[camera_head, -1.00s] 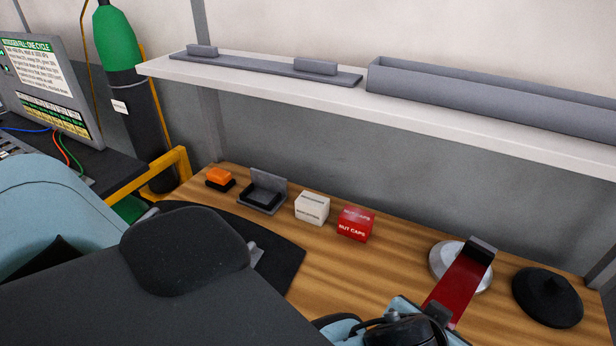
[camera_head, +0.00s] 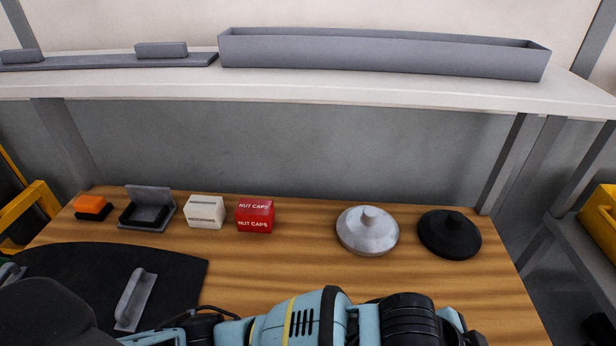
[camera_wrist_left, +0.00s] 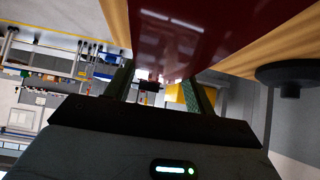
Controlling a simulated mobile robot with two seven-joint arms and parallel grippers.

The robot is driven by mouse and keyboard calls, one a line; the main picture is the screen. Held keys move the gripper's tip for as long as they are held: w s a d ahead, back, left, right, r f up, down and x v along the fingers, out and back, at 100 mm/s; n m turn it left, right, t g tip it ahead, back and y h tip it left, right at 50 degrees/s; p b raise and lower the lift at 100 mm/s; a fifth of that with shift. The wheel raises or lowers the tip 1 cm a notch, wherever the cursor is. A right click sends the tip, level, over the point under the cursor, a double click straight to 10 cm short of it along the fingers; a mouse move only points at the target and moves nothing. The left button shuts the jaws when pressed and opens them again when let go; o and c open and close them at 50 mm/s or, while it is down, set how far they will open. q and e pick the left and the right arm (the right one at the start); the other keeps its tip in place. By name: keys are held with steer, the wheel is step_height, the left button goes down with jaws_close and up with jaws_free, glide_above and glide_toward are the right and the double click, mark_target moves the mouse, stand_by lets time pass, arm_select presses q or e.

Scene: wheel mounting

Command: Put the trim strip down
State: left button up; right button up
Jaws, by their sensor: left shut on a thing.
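The trim strip (camera_wrist_left: 185,40) is a glossy dark red surface at the top middle of the left wrist view. My left gripper (camera_wrist_left: 160,80) is shut on it, with the two greenish fingers on either side and the strip running up out of the picture. In the head view my blue and black arm crosses the bottom edge, and the strip and the fingertips are out of sight there. My right gripper does not show in either view.
A white shelf (camera_head: 300,88) carries a long grey trough (camera_head: 380,55) and a flat grey rail (camera_head: 105,61) with two blocks. The wooden bench (camera_head: 300,265) holds a red nut caps box (camera_head: 255,217), a white box (camera_head: 205,212), a silver disc (camera_head: 367,232) and a black disc (camera_head: 449,235).

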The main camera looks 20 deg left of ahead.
arm_select(q)
steer(key=shift+d+m, duration=0.3)
steer(key=shift+d, duration=0.15)
steer(key=shift+a+f, duration=0.1)
steer(key=shift+a, duration=0.05)
steer(key=w+a+f, duration=0.1)
steer(key=a, duration=0.4)
steer(key=w+a+f, duration=0.1)
steer(key=a, duration=0.4)
steer(key=w+a+f, duration=0.1)
steer(key=a+f, duration=0.1)
steer(key=a, duration=0.3)
steer(key=shift+w+a+p, duration=0.2)
steer(key=shift+a+p, duration=0.05)
steer(key=shift+p, duration=0.05)
steer(key=shift+f, duration=0.45)
steer(key=shift+f, duration=0.1)
